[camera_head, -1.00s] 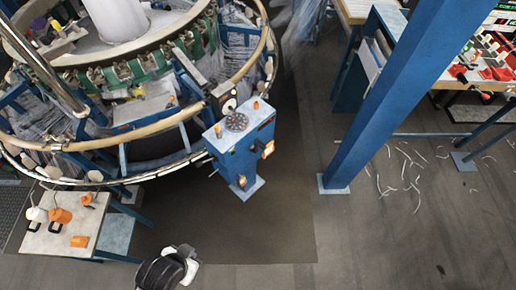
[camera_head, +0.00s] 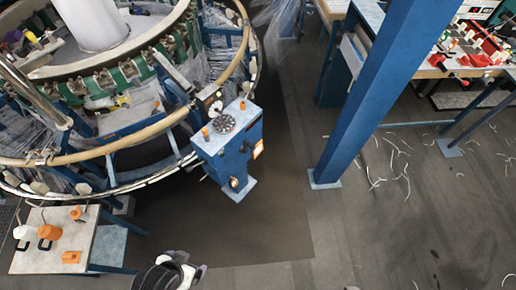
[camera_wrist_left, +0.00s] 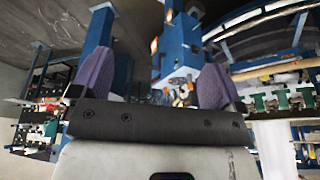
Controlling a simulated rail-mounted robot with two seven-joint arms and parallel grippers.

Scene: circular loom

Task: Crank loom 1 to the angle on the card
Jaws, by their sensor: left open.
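The circular loom (camera_head: 165,122) fills the left of the head view, with a wooden ring and green parts around a white column. A blue crank post (camera_head: 230,155) stands at its front right edge. A dark round dial (camera_head: 224,123) and small orange knobs sit on the post's pale top. A small orange-edged plate (camera_head: 258,148) is on its right side; I cannot read it. My left gripper (camera_head: 180,270) is low in the head view, apart from the post. In the left wrist view its purple fingers (camera_wrist_left: 155,82) are wide apart with nothing between them. My right gripper is not in view.
A small side table (camera_head: 100,240) with orange and white items stands at lower left. A blue pillar (camera_head: 365,100) rises right of the post. A workbench (camera_head: 460,65) with red items is at upper right. White scraps (camera_head: 395,165) lie on the otherwise clear floor.

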